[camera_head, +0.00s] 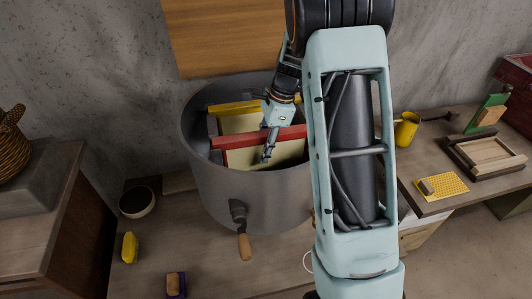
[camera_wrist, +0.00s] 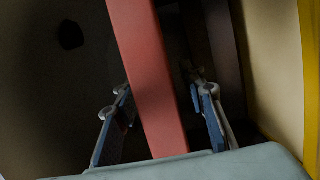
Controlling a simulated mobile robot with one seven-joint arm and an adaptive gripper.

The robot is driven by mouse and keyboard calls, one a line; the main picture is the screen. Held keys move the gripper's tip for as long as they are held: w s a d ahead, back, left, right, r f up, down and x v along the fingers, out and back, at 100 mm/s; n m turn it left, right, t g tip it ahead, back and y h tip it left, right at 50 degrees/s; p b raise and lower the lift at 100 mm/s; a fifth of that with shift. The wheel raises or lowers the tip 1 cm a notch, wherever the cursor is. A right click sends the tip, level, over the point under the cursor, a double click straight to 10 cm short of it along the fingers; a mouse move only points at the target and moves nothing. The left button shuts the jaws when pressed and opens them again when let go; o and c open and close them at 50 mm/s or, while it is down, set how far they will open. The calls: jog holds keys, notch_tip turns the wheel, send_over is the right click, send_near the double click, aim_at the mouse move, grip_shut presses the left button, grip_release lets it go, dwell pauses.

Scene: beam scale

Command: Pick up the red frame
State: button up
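The red frame (camera_head: 236,140) sits in the large grey metal drum (camera_head: 200,172); its red top bar runs across and a pale yellow panel shows below it. My gripper (camera_head: 267,153) reaches down into the drum at the middle of this bar. In the wrist view, the red frame's bar (camera_wrist: 150,75) passes between the two fingers of my gripper (camera_wrist: 163,92). The fingers are open, one on each side, with a gap visible on both sides of the bar. The lower part of the red frame is hidden.
A yellow frame (camera_head: 228,107) stands behind the red one in the drum; it shows at the right of the wrist view (camera_wrist: 309,60). The drum's wall surrounds my gripper. A crank handle (camera_head: 244,245) hangs at the drum's front. A yellow mug (camera_head: 406,130) stands to the right.

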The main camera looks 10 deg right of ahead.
jog(key=shift+x, duration=1)
grip_shut()
jog(key=shift+w+r, duration=0.1)
jog(key=shift+r, duration=0.05)
notch_tip(320, 180, up, 28)
jog(key=shift+p, duration=0.3)
dwell(0.8)
